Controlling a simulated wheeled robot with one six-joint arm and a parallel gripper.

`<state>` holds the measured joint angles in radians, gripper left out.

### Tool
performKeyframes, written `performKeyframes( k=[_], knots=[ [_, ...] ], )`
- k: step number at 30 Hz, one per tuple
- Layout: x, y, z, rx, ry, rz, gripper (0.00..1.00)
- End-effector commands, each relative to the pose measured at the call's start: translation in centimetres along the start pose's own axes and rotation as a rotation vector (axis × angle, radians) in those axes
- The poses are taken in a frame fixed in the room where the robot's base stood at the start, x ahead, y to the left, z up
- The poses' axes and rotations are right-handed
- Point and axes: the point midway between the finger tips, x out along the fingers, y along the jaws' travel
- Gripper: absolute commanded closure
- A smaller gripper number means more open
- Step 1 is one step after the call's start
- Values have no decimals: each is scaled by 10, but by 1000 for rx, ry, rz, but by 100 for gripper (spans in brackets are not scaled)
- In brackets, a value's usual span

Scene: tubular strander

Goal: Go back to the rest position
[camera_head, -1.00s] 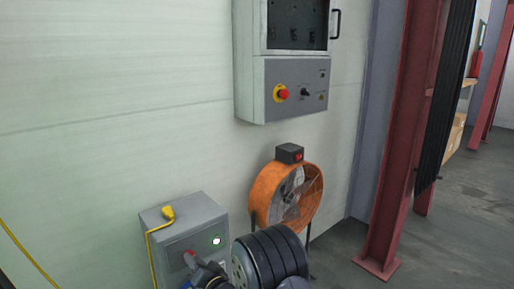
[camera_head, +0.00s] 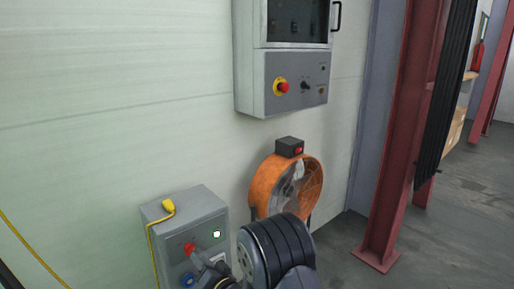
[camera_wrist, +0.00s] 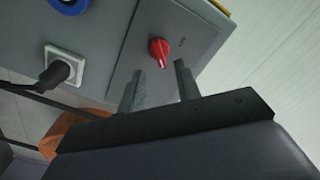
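My gripper (camera_wrist: 158,70) shows in the wrist view with its two fingers apart and nothing between them. Beyond the fingertips is a red rotary knob (camera_wrist: 159,50) on a grey box face. It appears apart from the fingers. In the head view my arm reaches in from the bottom, in front of the grey box (camera_head: 160,211) on the wall. The red knob (camera_head: 190,247) and a lit green-white lamp (camera_head: 217,234) show on that box. The gripper tips are small and partly unclear in this view, close to the right of the knob.
An orange fan (camera_head: 264,187) with a dark switch box (camera_head: 289,147) on top stands behind my arm. A grey wall cabinet (camera_head: 251,83) with a red stop button (camera_head: 282,87) hangs above. A red steel column (camera_head: 393,180) stands to the right, with open floor (camera_head: 458,225) beyond.

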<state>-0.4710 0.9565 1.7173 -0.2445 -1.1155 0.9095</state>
Motion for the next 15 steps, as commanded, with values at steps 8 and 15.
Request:
performKeyframes(
  k=[8, 15],
  knots=[
    [46, 0, 1, 0, 1, -2, 68],
    [46, -4, -3, -144, -2, 1, 68]
  ],
)
